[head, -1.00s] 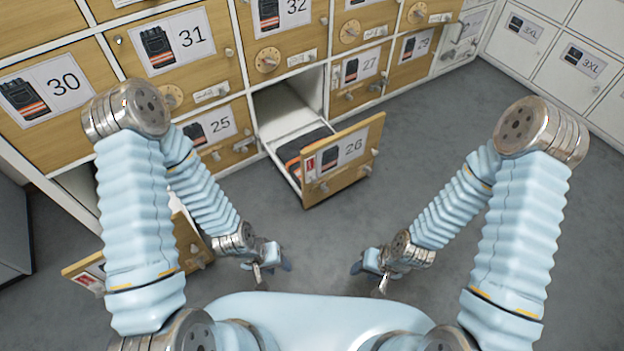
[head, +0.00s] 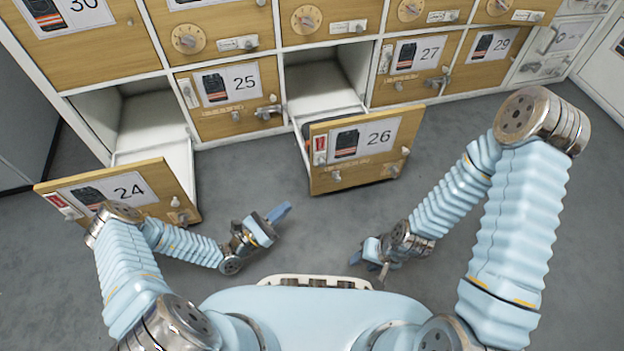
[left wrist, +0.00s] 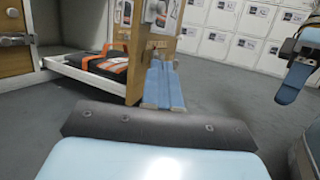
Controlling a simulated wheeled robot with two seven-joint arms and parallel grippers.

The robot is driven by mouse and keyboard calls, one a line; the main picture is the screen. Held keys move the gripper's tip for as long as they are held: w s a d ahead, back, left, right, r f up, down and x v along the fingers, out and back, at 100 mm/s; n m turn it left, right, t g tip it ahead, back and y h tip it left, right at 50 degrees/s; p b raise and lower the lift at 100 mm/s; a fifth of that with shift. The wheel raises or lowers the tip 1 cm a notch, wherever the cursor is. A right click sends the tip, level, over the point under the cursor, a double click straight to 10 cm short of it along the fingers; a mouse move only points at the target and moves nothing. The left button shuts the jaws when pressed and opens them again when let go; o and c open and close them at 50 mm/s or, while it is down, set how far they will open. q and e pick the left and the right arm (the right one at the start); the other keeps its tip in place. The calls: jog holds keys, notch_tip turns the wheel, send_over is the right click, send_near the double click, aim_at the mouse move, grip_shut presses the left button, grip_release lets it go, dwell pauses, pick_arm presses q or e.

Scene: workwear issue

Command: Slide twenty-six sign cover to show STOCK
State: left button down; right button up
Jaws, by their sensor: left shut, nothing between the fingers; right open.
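Drawer 26 (head: 352,148) is pulled open, its wooden front facing me with a number label. A small upright sign (head: 320,150) left of the label shows red and white; its wording is too small to read. A knob sits low on the front, with a latch at its right. My left gripper (head: 278,214) is shut and empty, left of and below this front, apart from it. In the left wrist view its blue fingers (left wrist: 165,88) point toward the drawer front (left wrist: 140,50), seen nearly edge-on. My right gripper (head: 368,262) is open and empty, low in the middle.
Drawer 24 (head: 125,188) also stands open at left, close to my left arm, showing a red sign. Drawers 25 (head: 232,105) and 27 (head: 415,68) are closed. A dark and orange garment (left wrist: 95,62) lies in drawer 26. Grey floor is clear at right.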

pick_arm(q)
jog(key=shift+w+a, duration=0.1)
jog(key=shift+a, duration=0.05)
send_near(321, 161)
jog(key=shift+w+d+f, duration=0.5)
jog(key=shift+w+d, duration=1.35)
jog(key=shift+d, duration=0.65)
jog(key=shift+b, duration=0.45)
